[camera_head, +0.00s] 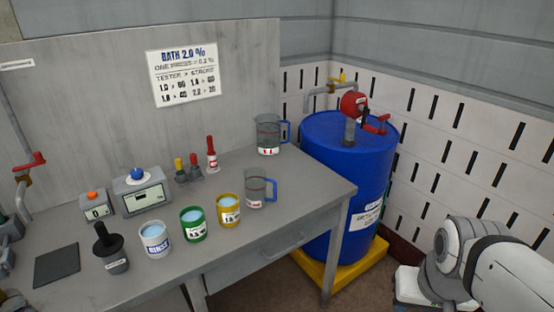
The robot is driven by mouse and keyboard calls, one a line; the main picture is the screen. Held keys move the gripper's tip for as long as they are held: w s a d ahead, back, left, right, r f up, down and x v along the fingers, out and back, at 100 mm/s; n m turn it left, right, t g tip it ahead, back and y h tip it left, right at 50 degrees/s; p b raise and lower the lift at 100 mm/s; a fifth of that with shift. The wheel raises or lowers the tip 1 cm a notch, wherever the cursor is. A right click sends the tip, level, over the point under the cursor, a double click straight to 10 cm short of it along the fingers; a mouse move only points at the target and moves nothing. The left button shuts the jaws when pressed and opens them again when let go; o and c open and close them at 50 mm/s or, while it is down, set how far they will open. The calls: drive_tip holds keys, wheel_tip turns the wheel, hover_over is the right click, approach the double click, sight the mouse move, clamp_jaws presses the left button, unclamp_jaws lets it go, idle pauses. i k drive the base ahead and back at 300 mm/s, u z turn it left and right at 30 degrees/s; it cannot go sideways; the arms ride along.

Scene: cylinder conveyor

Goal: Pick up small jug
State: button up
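Two clear jugs with blue handles stand upright on the grey bench. The nearer jug (256,188) looks like the smaller one. It stands near the bench's right part, just right of the yellow cup, with its handle to the right. The larger jug (268,134) stands farther back near the wall panel, with a white label low on its front. My gripper is not in view; only white links of my arm show at the bottom right, well away from both jugs.
A yellow cup (229,211), a green cup (193,224) and a white rinse cup (155,240) stand left of the nearer jug. Small dropper bottles (211,155) stand behind. A blue drum (340,185) with a red hand pump stands right of the bench (300,195).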

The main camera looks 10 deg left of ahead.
sight(261, 190)
drive_tip(key=u, duration=0.7)
drive_tip(key=i, duration=1)
drive_tip(key=u, duration=0.8)
drive_tip(key=k, duration=0.75)
drive_tip(key=u, duration=0.15)
drive_tip(key=i, duration=0.8)
drive_tip(key=z, duration=0.1)
